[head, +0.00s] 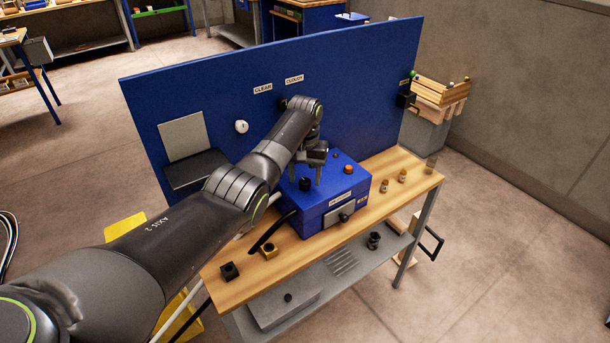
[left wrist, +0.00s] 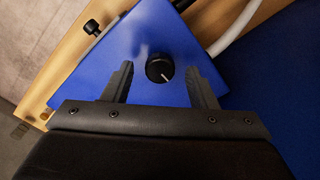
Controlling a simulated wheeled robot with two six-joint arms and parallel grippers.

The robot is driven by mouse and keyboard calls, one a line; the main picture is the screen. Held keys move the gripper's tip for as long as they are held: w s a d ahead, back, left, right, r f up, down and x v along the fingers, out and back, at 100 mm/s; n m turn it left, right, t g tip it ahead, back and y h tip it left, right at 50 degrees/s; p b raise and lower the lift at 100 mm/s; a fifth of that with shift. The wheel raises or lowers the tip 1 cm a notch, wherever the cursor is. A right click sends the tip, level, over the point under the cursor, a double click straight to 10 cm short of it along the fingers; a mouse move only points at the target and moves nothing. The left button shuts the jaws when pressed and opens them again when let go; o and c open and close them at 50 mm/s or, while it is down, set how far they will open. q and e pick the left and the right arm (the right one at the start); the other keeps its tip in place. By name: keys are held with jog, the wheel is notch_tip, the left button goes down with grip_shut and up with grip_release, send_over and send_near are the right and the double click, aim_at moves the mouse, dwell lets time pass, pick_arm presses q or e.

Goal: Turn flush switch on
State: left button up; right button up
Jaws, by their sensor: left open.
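A blue box (head: 318,207) stands on the wooden table. A black rotary knob (head: 305,184) with a white pointer line sits on its top; it also shows in the left wrist view (left wrist: 160,68), the line pointing to the lower right. I cannot read a label that names it the flush switch. My left gripper (head: 312,172) is open and points down over the box top. In the left wrist view its fingers (left wrist: 160,88) stand apart, one on each side of the knob, with gaps; their height above the box is unclear. My right gripper is not in view.
A tall blue panel (head: 360,90) stands behind the table (head: 235,288). Small black and brass-coloured parts (head: 268,250) lie front left, and small brown pieces (head: 386,185) at the right.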

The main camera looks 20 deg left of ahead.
pick_arm(q)
jog(key=shift+f, duration=0.35)
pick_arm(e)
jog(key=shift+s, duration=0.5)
pick_arm(q)
jog(key=shift+c, duration=0.4)
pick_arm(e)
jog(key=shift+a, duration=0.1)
pick_arm(q)
jog(key=c, duration=0.9)
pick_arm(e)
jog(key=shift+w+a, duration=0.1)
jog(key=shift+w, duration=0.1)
